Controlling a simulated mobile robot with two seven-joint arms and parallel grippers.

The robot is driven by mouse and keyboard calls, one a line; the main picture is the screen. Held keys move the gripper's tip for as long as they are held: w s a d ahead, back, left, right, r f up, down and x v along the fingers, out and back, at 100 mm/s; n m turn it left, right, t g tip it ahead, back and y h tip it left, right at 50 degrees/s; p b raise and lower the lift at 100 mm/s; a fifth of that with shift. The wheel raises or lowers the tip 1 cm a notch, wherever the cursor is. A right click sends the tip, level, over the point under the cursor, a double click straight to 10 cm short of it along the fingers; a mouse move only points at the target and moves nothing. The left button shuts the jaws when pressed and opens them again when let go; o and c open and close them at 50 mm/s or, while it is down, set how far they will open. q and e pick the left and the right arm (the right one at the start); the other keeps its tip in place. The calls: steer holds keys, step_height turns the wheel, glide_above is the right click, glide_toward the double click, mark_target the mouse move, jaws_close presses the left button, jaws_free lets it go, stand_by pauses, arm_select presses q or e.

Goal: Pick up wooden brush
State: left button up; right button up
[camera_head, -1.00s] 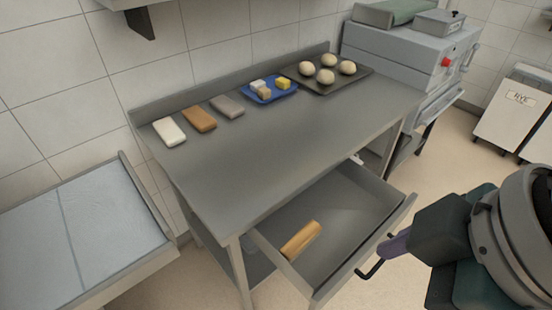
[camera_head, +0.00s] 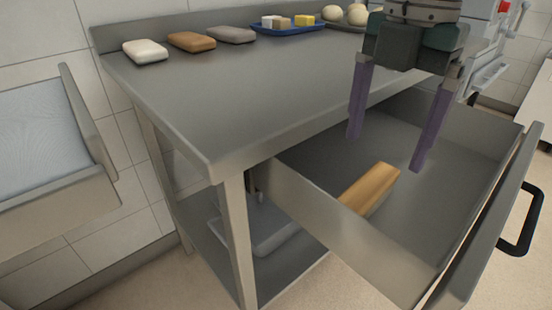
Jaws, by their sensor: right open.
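The wooden brush (camera_head: 369,187) is a light brown block lying in the open drawer (camera_head: 347,222), close to the drawer's left side wall. My right gripper (camera_head: 385,152) points down with two purple fingers spread wide. It is open and empty, above the drawer and just behind the brush in the picture. The fingers appear apart from the brush. My left gripper is not in view.
The drawer front with its black handle (camera_head: 522,220) stands out at the right. The steel table (camera_head: 240,82) holds white, brown and grey blocks, a blue tray (camera_head: 290,31) and dough balls at the back. A lower shelf (camera_head: 298,262) sits beneath.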

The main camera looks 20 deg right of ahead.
mark_target(362, 192)
steer(key=shift+w+d+f+b, duration=0.2)
steer(key=shift+w+f+b, duration=0.15)
steer(key=shift+w+f, duration=0.1)
steer(key=shift+w+d+f+b, duration=0.2)
steer(key=shift+w+f+b, duration=0.1)
steer(key=shift+w+f, duration=0.1)
steer(key=shift+f+n, duration=0.15)
steer(key=shift+n, duration=0.15)
step_height(362, 192, down, 9)
steer(key=b, duration=0.3)
steer(key=shift+w+a+f, duration=0.15)
steer(key=shift+f, duration=0.05)
steer(key=shift+c, duration=1.2)
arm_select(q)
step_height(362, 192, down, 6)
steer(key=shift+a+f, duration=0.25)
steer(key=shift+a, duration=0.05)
arm_select(e)
jaws_close()
